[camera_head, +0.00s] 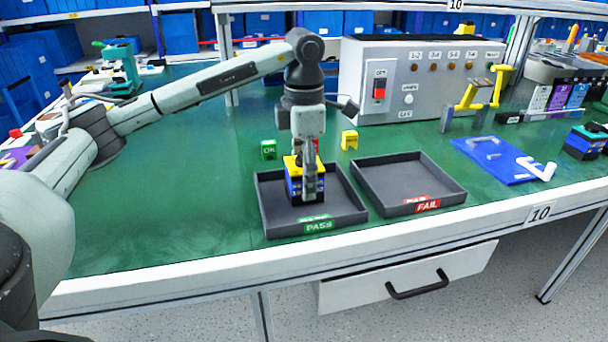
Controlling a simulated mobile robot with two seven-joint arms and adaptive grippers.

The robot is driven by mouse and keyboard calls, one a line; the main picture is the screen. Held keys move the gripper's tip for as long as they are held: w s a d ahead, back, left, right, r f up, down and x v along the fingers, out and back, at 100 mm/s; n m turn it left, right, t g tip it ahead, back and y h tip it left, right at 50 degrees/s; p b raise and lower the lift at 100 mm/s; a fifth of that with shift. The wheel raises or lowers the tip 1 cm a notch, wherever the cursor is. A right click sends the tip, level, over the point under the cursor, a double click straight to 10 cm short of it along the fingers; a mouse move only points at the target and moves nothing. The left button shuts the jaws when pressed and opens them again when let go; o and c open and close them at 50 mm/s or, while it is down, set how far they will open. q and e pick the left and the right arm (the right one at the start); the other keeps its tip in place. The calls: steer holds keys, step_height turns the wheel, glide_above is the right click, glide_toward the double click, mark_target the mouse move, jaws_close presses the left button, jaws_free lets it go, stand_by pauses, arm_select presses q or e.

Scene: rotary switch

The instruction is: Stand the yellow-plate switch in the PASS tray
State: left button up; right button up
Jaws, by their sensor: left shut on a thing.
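The yellow-plate switch (292,187) has a blue and black body under a yellow top. It stands upright inside the black PASS tray (345,212), which has a green PASS label on its front. My left gripper (311,190) points down from above and is shut on the switch. Its fingers cover part of the switch's front and right side. The switch looks to be at or very near the tray floor; I cannot tell whether it touches. My right gripper is not in view.
The empty FAIL tray (408,186) lies just to the right. A green OK block (268,150) and a yellow block (349,139) stand behind the trays. A grey test box (425,80) stands at the back. A blue mat (490,160) lies at right.

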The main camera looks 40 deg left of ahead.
arm_select(q)
steer(key=o, duration=0.9)
steer(key=shift+f, duration=0.15)
steer(key=o, duration=0.4)
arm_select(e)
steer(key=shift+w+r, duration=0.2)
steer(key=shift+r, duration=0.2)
arm_select(q)
steer(key=shift+r, duration=0.4)
step_height(320, 180, up, 7)
steer(key=shift+r, duration=0.1)
step_height(320, 180, up, 4)
steer(key=shift+f+p, duration=0.1)
steer(key=shift+p, duration=0.8)
steer(key=shift+r, duration=0.35)
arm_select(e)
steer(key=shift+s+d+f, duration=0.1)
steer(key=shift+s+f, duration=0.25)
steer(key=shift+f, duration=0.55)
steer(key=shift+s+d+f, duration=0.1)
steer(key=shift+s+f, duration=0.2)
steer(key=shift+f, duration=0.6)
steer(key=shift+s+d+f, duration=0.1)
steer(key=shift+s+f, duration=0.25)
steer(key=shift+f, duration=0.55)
